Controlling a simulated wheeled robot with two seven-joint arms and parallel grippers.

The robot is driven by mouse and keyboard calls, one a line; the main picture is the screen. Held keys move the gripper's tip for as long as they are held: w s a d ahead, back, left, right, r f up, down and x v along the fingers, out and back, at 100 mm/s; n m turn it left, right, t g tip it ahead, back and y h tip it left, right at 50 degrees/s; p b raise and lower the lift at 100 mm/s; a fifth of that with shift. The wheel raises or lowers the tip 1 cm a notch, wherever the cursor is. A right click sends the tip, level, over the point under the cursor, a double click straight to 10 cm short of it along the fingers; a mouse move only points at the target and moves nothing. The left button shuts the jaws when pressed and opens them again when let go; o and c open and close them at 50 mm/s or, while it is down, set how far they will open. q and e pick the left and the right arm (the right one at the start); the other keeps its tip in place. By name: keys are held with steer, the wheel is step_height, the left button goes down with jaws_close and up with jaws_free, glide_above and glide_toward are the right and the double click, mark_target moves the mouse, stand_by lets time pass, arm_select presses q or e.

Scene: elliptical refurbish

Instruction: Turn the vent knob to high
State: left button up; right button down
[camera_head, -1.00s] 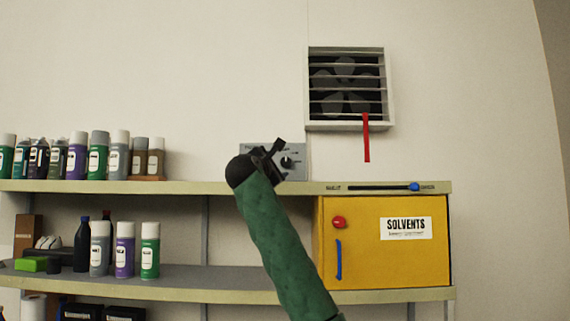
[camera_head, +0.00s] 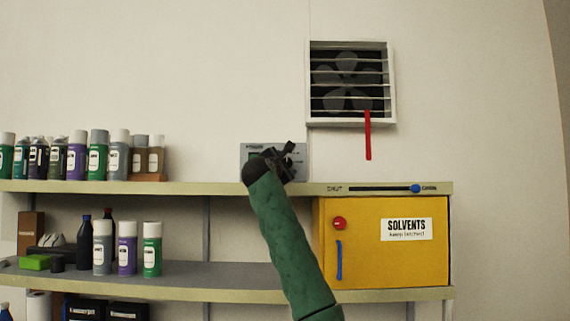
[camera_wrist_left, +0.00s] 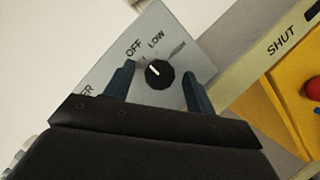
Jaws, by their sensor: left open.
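The grey vent control panel (camera_head: 257,149) is on the wall just above the top shelf, and it shows large in the left wrist view (camera_wrist_left: 185,28). Its round black vent knob (camera_wrist_left: 159,74) has a white pointer line aimed up-left, toward the OFF side. My left gripper (camera_head: 285,163) is in front of the panel and hides the knob in the head view. In the left wrist view its open fingers (camera_wrist_left: 158,73) stand on either side of the knob, with gaps visible.
The vent fan (camera_head: 348,83) with a red strip (camera_head: 367,136) is above right. A slider with a blue handle (camera_head: 415,188) is on the top shelf edge (camera_head: 230,188). Below it is a yellow solvents cabinet (camera_head: 385,265). Spray cans (camera_head: 97,160) stand at left.

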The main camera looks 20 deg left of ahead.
arm_select(q)
steer(key=shift+c, duration=0.5)
steer(key=c, duration=0.9)
arm_select(e)
steer(key=shift+f, duration=0.1)
arm_select(q)
steer(key=shift+f, duration=0.1)
steer(key=shift+d+r+m+g+y+b, duration=0.25)
steer(key=shift+m+g+b, duration=1.05)
steer(key=shift+m, duration=1.4)
steer(key=shift+a+m+g+y+b, duration=0.3)
steer(key=shift+m+g+b, duration=0.45)
steer(key=shift+m+b, duration=1.55)
steer(key=shift+d+r+m+g+y+b, duration=0.25)
steer(key=shift+m+g+b, duration=0.85)
steer(key=shift+m, duration=2)
arm_select(e)
steer(key=w+a+f+t, duration=0.1)
steer(key=w+a+f, duration=0.1)
steer(key=w, duration=1.2)
steer(key=shift+a+f, duration=0.2)
arm_select(q)
steer(key=shift+a+f, duration=0.1)
